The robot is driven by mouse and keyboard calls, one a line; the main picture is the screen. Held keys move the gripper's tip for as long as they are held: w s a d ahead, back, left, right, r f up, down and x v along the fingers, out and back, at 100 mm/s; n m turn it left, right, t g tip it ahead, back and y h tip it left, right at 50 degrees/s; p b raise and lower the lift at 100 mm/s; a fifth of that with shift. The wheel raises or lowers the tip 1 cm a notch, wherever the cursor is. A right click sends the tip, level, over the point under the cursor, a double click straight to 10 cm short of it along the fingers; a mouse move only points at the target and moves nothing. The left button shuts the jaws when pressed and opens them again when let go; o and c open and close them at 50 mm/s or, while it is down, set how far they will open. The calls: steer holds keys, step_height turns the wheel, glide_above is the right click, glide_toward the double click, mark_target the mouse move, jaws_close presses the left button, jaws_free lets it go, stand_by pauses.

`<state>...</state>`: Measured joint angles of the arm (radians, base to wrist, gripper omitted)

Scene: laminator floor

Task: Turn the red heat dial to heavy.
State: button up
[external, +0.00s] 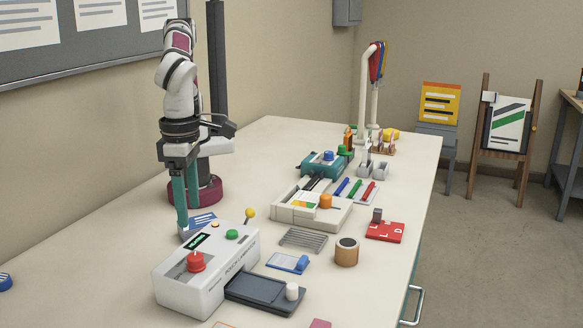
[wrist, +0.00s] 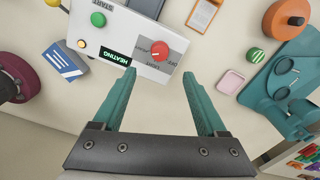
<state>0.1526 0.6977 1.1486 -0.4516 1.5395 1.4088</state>
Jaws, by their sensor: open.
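The red heat dial (external: 196,262) sits on a grey panel on top of the white laminator (external: 222,289), at the front left of the table. In the wrist view the dial (wrist: 160,50) lies just beyond the fingertips, roughly midway between them. Small labels surround it; OFF and LIGHT seem readable, and its exact setting is too small to tell. The laminator's dark display (wrist: 115,57) reads HEATING. My gripper (external: 184,224) has teal fingers pointing down, behind the laminator and apart from the dial. In the wrist view my gripper (wrist: 159,73) is open and empty.
A green button (external: 232,234) and a yellow-knobbed lever (external: 249,213) stand on the laminator. A dark tray (external: 265,293) adjoins its right side. A blue-and-white card box (external: 199,222) is close to my fingers. The table's left side is mostly clear.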

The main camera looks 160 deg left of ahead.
step_height(320, 180, up, 5)
steer(key=shift+r, duration=0.1)
stand_by(0.3)
steer(key=s+a+r+n, duration=0.2)
steer(key=s+a+n, duration=0.15)
steer(key=s, duration=0.35)
steer(key=s+a+r+n, duration=0.2)
steer(key=s+a+n, duration=0.15)
steer(key=s, duration=0.45)
steer(key=s+a+f+n+y, duration=0.1)
steer(key=s+n, duration=0.4)
steer(key=s, duration=0.5)
steer(key=s+a+f+n, duration=0.3)
steer(key=s+f+n, duration=0.2)
steer(key=s, duration=0.6)
steer(key=shift+f+n+y, duration=0.3)
steer(key=shift+f+y, duration=0.1)
steer(key=shift+f, duration=0.2)
steer(key=shift+w, duration=0.1)
